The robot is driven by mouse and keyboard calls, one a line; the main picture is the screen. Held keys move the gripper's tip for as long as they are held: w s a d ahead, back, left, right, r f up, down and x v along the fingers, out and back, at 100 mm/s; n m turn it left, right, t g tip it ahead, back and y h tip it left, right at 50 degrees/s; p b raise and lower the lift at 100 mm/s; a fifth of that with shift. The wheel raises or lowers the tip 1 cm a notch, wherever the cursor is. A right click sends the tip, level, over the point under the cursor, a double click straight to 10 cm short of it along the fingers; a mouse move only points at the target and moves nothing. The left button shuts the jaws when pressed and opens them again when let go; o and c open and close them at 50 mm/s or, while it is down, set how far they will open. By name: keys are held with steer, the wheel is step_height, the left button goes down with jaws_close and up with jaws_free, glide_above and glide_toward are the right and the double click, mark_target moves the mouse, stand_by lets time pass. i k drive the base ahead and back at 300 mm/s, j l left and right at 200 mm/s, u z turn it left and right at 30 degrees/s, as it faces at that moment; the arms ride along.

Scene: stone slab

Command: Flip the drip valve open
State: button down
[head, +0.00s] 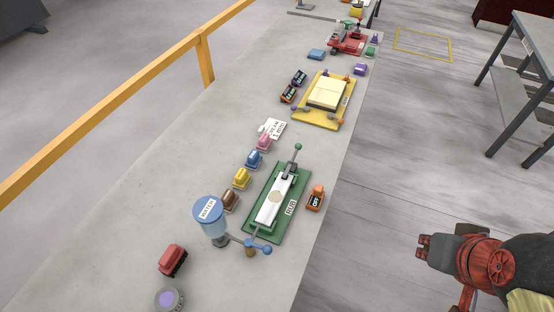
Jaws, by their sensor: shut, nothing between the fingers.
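A blue container (210,217) with a label on its lid stands near the front of the stone slab (120,230). At its base is a grey spout-like part, from which a grey arm runs right to blue-knobbed fittings (257,248), which look like the drip valve. A brass-coloured piece (250,254) sits just below them. Whether the valve is open or shut cannot be told. My gripper (421,246) is at the lower right, beyond the slab's right edge and over the floor. It is shut and empty, well apart from the valve.
A green base (262,232) with a white bar and green-knobbed lever lies beside the container. An orange block (315,198) sits at the slab's right edge. Several coloured blocks line the left. A yellow board (312,116) lies farther back. An orange rail (120,100) runs along the left.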

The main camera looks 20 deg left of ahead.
mark_target(267, 249)
steer(key=u, duration=1.7)
steer(key=i+l, duration=0.1)
steer(key=l, duration=0.15)
